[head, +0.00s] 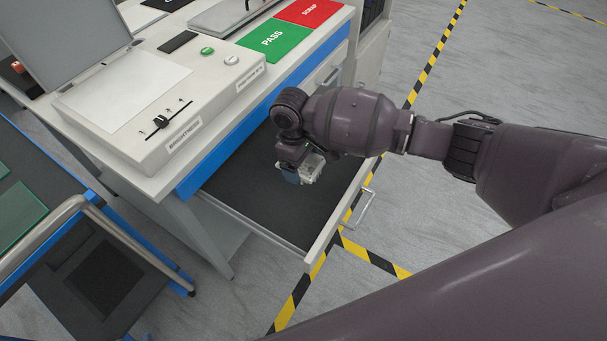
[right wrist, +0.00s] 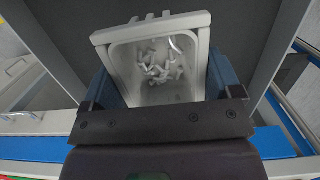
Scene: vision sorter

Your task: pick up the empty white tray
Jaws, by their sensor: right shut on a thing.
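A small light grey-white tray (head: 314,166) shows in the head view under my right gripper (head: 298,172), over the dark-floored open drawer (head: 270,215). In the right wrist view the tray (right wrist: 118,38) sits between the blue fingers of my right gripper (right wrist: 160,82), which is shut on its sides. Several small pale pieces (right wrist: 160,66) lie inside the tray, so it does not look empty. I cannot tell whether the tray touches the drawer floor. My wrist hides part of the tray in both views. My left gripper is not in view.
The drawer front with its handle (head: 365,208) is on the right, with open floor beyond. The workbench has a green PASS mat (head: 272,40), a red SCRAP mat (head: 308,12) and a brightness box (head: 150,115). A cart with a metal rail (head: 45,235) stands at left.

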